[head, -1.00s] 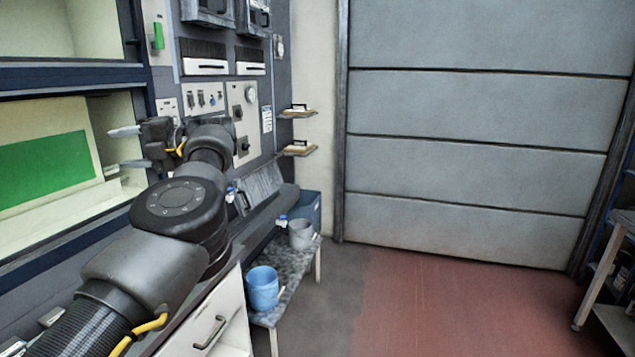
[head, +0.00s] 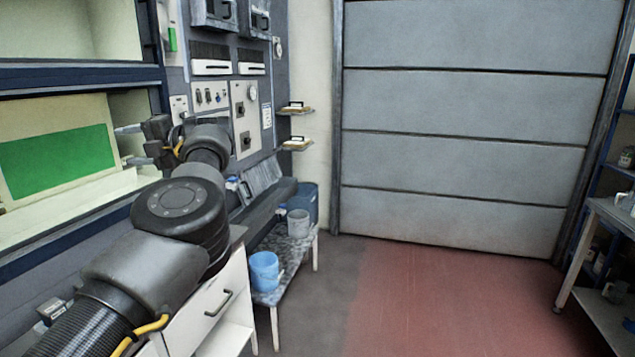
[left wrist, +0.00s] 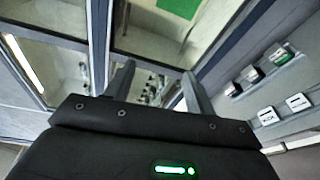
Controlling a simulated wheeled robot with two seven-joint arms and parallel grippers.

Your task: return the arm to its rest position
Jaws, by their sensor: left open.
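My left gripper (head: 130,144) shows in the head view at the end of my left arm, which comes in from the lower left. Its two fingers are apart, with nothing between them, and they point left toward the opening of the cabinet with the green panel (head: 58,163). In the left wrist view the two fingers of the left gripper (left wrist: 157,88) also stand apart and empty. My right gripper is in neither view.
The control wall (head: 240,120) with gauges and switches stands just beyond the gripper. A white drawer cabinet (head: 207,308) is below the arm. A blue bucket (head: 264,272) and a grey bucket (head: 298,224) stand on a low bench. Open red floor (head: 450,300) lies to the right.

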